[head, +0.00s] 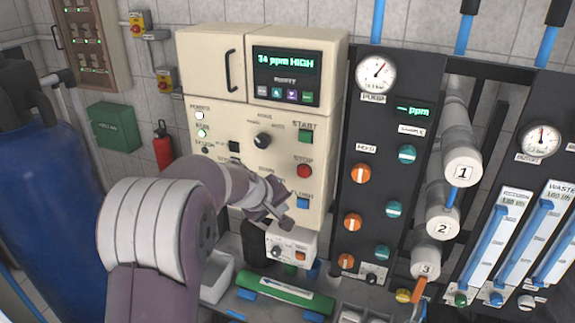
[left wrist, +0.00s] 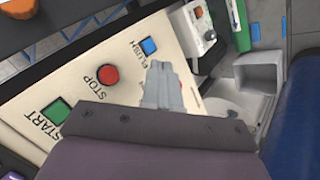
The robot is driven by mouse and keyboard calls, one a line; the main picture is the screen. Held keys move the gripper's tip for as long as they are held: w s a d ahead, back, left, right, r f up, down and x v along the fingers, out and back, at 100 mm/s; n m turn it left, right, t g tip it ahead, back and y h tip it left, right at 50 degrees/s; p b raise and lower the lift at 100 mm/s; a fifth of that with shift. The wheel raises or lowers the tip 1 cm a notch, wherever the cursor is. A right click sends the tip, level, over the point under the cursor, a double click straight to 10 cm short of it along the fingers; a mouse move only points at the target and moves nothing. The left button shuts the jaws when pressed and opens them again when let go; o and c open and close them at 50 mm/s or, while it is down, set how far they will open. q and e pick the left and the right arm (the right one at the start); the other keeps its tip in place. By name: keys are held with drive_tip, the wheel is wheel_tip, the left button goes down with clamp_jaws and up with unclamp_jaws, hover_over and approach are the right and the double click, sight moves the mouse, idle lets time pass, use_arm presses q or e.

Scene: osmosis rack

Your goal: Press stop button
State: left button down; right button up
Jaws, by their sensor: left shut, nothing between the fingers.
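The red stop button (head: 304,171) is round and sits on the cream control panel (head: 222,122), below the green start button (head: 304,136) and above the blue flush button (head: 302,202). My left gripper (head: 284,215) is shut and empty, in front of the lower panel, below and left of the stop button in the head view. In the left wrist view the stop button (left wrist: 108,75) is just left of the shut fingers (left wrist: 164,70), apart from them in the picture. The flush button (left wrist: 148,46) is just above the fingertips. My right gripper is not in view.
A small white box with a knob (head: 291,244) stands below the panel. A black panel with orange and teal knobs (head: 360,173) stands to the right. The display (head: 286,62) reads 34 ppm HIGH.

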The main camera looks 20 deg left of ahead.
use_arm(q)
drive_tip(key=p, duration=0.5)
approach(298, 178)
drive_tip(key=d+f, duration=0.3)
drive_tip(key=shift+w+d+f, duration=0.1)
drive_tip(key=shift+w+f, duration=0.1)
drive_tip(key=shift+w, duration=0.15)
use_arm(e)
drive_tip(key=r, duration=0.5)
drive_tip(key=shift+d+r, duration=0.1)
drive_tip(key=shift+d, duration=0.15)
use_arm(q)
drive_tip(key=shift+t, duration=0.3)
drive_tip(key=shift+w+p, duration=0.15)
drive_tip(key=shift+p, duration=0.15)
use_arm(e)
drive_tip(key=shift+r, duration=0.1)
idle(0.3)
use_arm(q)
drive_tip(key=shift+w, duration=0.3)
